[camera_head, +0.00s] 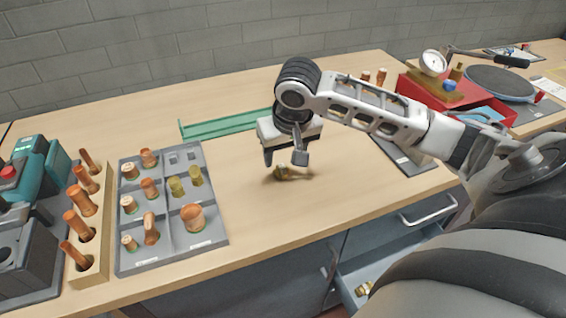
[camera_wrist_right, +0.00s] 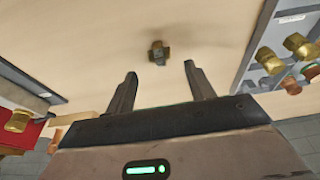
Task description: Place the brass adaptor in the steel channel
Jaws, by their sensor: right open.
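A small brass adaptor (camera_head: 281,173) lies on the bench just below my right gripper (camera_head: 285,160). In the right wrist view the adaptor (camera_wrist_right: 158,53) sits beyond the fingertips and between their lines, apart from both. My right gripper (camera_wrist_right: 160,70) is open and empty. A long green channel (camera_head: 225,127) lies on the bench behind the gripper; its right end is hidden by my wrist. I see no plain steel-coloured channel. My left gripper is not in view.
A grey compartment tray (camera_head: 125,255) with copper and brass fittings stands left of the adaptor. A wooden block (camera_head: 92,270) with copper pieces is further left. A red case (camera_head: 430,95) is at the right. An open drawer (camera_head: 385,270) holds a brass piece. Bench front centre is clear.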

